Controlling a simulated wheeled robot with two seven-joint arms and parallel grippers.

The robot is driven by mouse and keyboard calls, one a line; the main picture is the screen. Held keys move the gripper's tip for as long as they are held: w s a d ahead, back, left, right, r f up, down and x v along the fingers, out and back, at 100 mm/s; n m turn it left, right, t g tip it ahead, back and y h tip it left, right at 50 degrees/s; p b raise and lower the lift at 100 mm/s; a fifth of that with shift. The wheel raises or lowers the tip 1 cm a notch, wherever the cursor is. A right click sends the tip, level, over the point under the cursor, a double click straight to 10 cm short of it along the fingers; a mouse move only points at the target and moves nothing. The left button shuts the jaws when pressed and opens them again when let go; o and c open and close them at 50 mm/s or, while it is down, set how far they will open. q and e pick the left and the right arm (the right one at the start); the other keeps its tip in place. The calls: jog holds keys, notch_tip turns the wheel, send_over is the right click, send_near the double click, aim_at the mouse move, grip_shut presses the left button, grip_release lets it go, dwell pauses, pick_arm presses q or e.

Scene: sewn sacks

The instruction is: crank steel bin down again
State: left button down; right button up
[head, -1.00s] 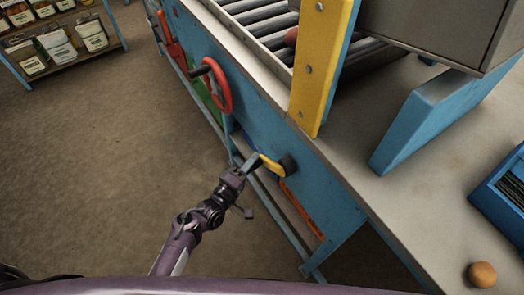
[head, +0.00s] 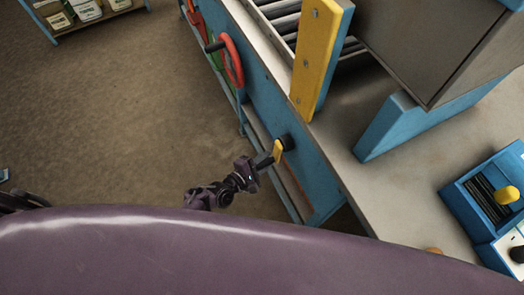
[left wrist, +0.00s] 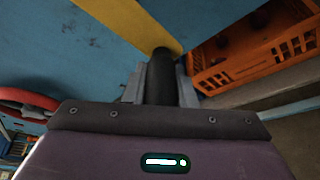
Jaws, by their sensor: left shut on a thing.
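The steel bin (head: 425,40) is the grey box at the upper right in the head view, above the bench. The crank's yellow arm (head: 278,151) sits on a dark hub (head: 288,142) on the blue side of the bench. It also crosses the top of the left wrist view (left wrist: 118,20). My left gripper (head: 266,160) is shut on the crank's black handle (left wrist: 160,78), with one finger on each side of it in the left wrist view. The bin's lower inside is hidden. My right gripper is not in view.
A red handwheel (head: 232,62) sticks out farther along the bench side. A yellow post (head: 320,55) and a blue support (head: 405,128) stand on the bench top (head: 385,195). An orange crate (left wrist: 255,50) shows beside the crank in the wrist view.

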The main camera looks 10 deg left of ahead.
pick_arm(q)
jog(key=shift+s+d+r+n+p, duration=0.15)
jog(key=shift+s+d+n+p, duration=0.1)
jog(key=shift+d, duration=0.1)
jog(key=shift+s+d+r+n+p, duration=0.1)
jog(key=shift+d+r+n+p, duration=0.05)
jog(key=shift+d+n+p, duration=0.15)
jog(key=shift+d, duration=0.1)
jog(key=c, duration=1.4)
grip_release()
jog(key=shift+o, duration=1.1)
jog(key=shift+s, duration=0.15)
jog(key=shift+a+f+g, duration=0.15)
jog(key=shift+a+g, duration=0.05)
jog(key=shift+g, duration=0.1)
jog(key=p+v, duration=0.1)
jog(key=v, duration=0.6)
jog(key=shift+s+a, duration=0.2)
jog(key=shift+s, duration=0.15)
jog(key=shift+w, duration=0.1)
